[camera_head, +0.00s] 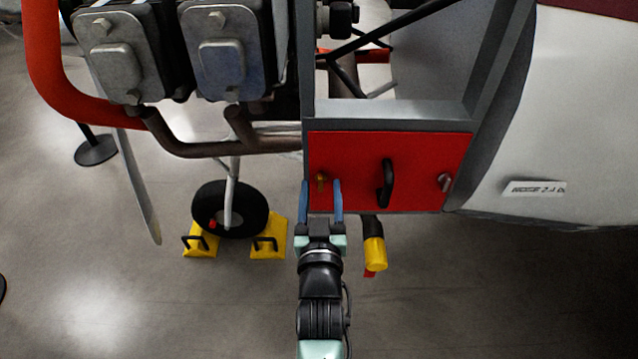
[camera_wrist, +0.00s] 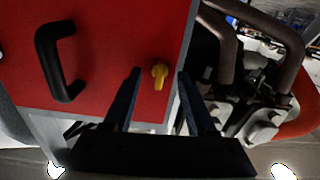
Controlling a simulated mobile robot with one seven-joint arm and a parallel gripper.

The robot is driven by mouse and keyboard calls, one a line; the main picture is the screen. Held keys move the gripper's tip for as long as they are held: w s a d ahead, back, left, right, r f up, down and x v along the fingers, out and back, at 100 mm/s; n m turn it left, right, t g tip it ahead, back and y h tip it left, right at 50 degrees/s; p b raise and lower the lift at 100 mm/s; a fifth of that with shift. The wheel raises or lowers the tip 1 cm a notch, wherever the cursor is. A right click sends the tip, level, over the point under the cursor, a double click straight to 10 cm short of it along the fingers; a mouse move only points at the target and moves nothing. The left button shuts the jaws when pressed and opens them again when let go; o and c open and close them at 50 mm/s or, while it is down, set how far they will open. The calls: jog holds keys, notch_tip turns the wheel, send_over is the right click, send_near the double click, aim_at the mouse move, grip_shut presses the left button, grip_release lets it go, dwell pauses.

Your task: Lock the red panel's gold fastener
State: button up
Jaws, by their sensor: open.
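The red panel (camera_head: 345,160) sits in a grey frame and carries a black handle (camera_head: 387,183) at its middle. The gold fastener (camera_head: 321,182) is near the panel's left edge in the head view. A silver fastener (camera_head: 445,182) is near its right edge. My gripper (camera_head: 321,183) is open, its two blue fingers pointing at the panel on either side of the gold fastener in the picture. In the wrist view, the gold fastener (camera_wrist: 159,75) shows as a small knob between the fingertips (camera_wrist: 158,72). It appears empty-handed; I cannot tell how far the fastener is from the fingers.
Engine blocks (camera_head: 220,60) and a brown exhaust pipe (camera_head: 200,148) are left of the panel. A white curved body (camera_head: 580,120) is at right. A wheel (camera_head: 230,208) with yellow chocks (camera_head: 268,241) and a yellow cylinder (camera_head: 375,252) are below. Open floor lies in front.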

aim_at(321, 186)
jog(key=shift+s+p, duration=0.75)
jog(key=shift+s, duration=1.4)
